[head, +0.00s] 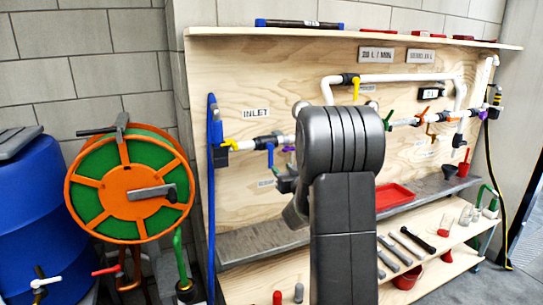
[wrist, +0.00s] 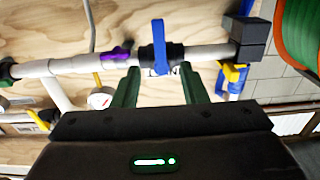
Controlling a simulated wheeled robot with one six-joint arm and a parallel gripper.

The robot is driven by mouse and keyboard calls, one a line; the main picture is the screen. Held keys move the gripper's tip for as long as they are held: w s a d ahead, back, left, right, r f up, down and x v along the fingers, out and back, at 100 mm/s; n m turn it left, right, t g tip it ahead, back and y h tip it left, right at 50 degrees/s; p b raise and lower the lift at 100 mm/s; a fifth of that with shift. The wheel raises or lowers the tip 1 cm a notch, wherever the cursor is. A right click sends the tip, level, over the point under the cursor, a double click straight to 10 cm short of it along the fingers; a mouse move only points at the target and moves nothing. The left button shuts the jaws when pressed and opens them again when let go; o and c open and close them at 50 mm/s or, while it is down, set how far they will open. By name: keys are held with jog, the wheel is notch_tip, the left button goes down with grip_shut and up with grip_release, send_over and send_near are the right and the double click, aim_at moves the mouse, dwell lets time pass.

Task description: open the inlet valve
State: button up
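The white inlet pipe (head: 243,144) runs along the plywood panel below the INLET label (head: 256,113). A blue valve handle (head: 270,153) hangs down across the pipe. The wrist view looks upside down against the head view; there the blue handle (wrist: 158,45) crosses the pipe at a right angle. My gripper (wrist: 178,75) is open, its two green fingers apart and empty. Any contact is unclear. In the head view my arm hides most of the gripper.
Beside the blue handle are a yellow handle (head: 231,144) and a purple handle (wrist: 117,52). A round gauge (wrist: 101,98) is near the left finger. A grey ledge (head: 262,239) runs below. An orange-green hose reel (head: 130,186) stands left.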

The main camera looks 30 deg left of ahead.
aim_at(271, 159)
jog(key=p+x, duration=0.2)
jog(key=x, duration=1)
jog(key=shift+w+a, duration=0.15)
jog(key=shift+w, duration=0.05)
grip_shut()
